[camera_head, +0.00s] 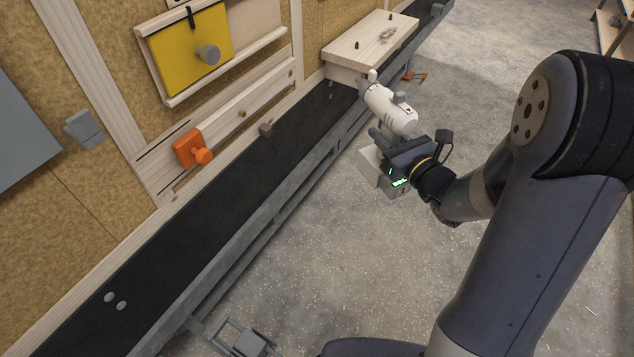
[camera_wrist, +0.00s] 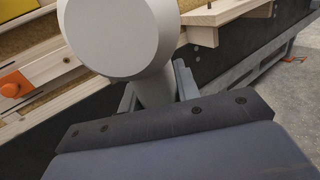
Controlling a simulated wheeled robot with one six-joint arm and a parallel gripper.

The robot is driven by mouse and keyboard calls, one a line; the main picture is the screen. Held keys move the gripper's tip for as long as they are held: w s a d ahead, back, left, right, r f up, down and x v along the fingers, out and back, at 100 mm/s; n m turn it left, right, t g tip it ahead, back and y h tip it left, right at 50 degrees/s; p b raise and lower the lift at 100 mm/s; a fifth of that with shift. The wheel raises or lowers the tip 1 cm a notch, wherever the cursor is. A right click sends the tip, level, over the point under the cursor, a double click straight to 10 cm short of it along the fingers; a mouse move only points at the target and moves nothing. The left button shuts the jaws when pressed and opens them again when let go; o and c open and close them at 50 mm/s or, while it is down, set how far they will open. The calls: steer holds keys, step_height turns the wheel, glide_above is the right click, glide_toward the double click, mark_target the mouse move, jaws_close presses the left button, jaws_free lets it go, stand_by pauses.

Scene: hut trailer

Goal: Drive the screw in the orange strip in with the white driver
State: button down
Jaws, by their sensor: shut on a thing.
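The white driver (camera_head: 388,108) is in my gripper (camera_head: 388,143), whose jaws are shut around its handle. Its nose points up and away, in front of the pale wooden box. In the wrist view, the driver's round grey back end (camera_wrist: 120,35) fills the upper middle, and my gripper (camera_wrist: 157,88) is around the handle below it. An orange square piece with a round knob (camera_head: 190,148) sits on the wooden wall rail, left of and apart from the driver. It also shows in the wrist view (camera_wrist: 14,84). I cannot make out an orange strip with a screw.
A wooden box (camera_head: 368,42) with small dark pegs on top stands at the back. A yellow panel with a grey knob (camera_head: 190,48) hangs on the wall. A black ledge (camera_head: 150,255) runs along the wall. An orange item (camera_head: 415,76) lies beyond the driver. The grey floor is mostly open.

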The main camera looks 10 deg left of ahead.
steer(key=s+a+f+n+g+y+b, duration=0.2)
steer(key=s+a+n+g+b, duration=0.1)
steer(key=a+b, duration=0.3)
steer(key=s+a+f+n+g+y+b, duration=0.2)
steer(key=s+a+n+g+y+b, duration=0.1)
steer(key=a+b, duration=0.3)
steer(key=shift+s+a+f+g+y, duration=0.35)
steer(key=shift+s+a+g, duration=0.35)
steer(key=shift+s, duration=0.2)
steer(key=shift+d, duration=0.1)
steer(key=shift+b+x, duration=0.35)
steer(key=shift+x, duration=2.45)
steer(key=shift+w+a, duration=0.15)
steer(key=shift+a, duration=0.1)
steer(key=shift+w+a, duration=0.1)
steer(key=shift+a, duration=0.2)
steer(key=shift+w+a+b, duration=0.3)
steer(key=shift+a, duration=0.35)
steer(key=shift+d, duration=0.15)
